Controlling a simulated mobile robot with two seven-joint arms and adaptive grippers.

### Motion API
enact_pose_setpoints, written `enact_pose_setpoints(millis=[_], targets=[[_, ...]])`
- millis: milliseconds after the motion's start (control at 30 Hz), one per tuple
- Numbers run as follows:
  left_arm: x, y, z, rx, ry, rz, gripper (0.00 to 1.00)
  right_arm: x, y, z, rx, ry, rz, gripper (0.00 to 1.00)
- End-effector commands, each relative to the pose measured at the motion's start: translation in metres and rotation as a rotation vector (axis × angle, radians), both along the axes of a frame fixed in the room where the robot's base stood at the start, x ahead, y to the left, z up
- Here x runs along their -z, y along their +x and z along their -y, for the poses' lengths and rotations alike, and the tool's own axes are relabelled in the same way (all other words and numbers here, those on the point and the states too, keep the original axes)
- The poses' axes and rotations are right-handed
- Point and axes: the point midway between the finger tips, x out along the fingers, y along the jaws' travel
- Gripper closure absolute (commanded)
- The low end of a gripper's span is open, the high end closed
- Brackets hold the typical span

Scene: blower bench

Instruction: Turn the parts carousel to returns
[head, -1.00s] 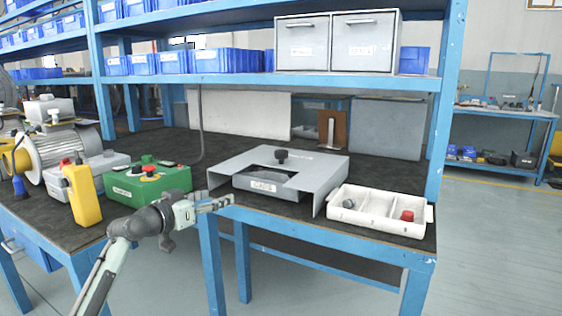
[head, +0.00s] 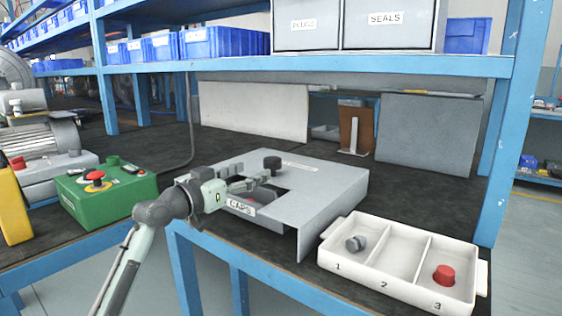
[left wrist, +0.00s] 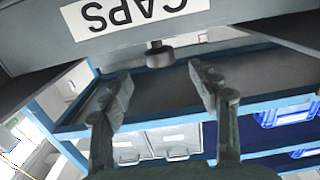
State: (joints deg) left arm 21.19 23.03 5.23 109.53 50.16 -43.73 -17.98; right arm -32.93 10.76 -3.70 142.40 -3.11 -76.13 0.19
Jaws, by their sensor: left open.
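The parts carousel is a low grey unit (head: 325,190) with a flat cover on the bench. A dark knob (head: 272,163) stands on the cover, and a dark knob (left wrist: 160,55) also shows in the left wrist view. A CAPS label (head: 240,206) is at the front opening; in the left wrist view the CAPS label (left wrist: 130,12) appears upside down. My left gripper (head: 266,186) is open over the front opening, short of the knob in the head view. Its fingers partly hide the opening, where a bit of red shows. My right gripper is not in view.
A white tray (head: 415,232) marked 1, 2, 3 stands at right, with a grey part (head: 355,243) in 1 and a red cap (head: 444,275) in 3. A green control box (head: 105,192) with a red button is at left. SEALS drawers (head: 390,22) hang above.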

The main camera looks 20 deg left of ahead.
Motion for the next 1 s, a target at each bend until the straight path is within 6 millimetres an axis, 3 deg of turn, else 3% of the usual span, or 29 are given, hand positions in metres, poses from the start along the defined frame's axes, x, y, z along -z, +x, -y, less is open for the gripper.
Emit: enact_pose_setpoints(millis=[500, 867, 1000], targets=[[0.0, 0.065, 0.024, 0.001, -0.003, 0.0, 0.39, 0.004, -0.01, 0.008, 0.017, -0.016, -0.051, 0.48], [0.001, 0.072, 0.027, 0.001, -0.001, -0.001, 0.39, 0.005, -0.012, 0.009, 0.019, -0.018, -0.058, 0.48], [0.0, 0.072, 0.027, 0.001, -0.001, -0.001, 0.54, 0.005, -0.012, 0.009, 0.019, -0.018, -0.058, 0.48]])
